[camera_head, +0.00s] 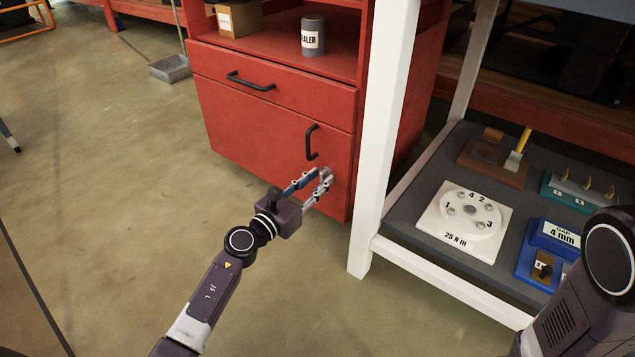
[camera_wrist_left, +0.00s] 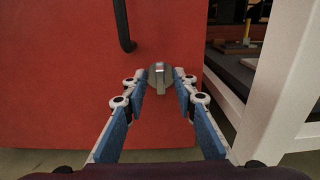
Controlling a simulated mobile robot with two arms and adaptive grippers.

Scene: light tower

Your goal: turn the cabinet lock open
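The red cabinet (camera_head: 270,125) stands in the middle of the head view, with a door low down and a black door handle (camera_head: 311,142). The lock is a grey metal knob (camera_wrist_left: 160,78) on the red door, seen in the left wrist view. In the head view the lock is mostly hidden by the fingers. My left gripper (camera_head: 322,184) is in front of the door's right part. In the left wrist view its fingers (camera_wrist_left: 160,88) are apart, one on each side of the knob, with small gaps showing. My right gripper is out of view.
A white post (camera_head: 384,120) of the workbench stands just right of the cabinet. Its lower shelf (camera_head: 418,212) holds a white dial plate (camera_head: 440,224) and several fixtures. A grey can (camera_head: 313,38) stands in the cabinet's open shelf.

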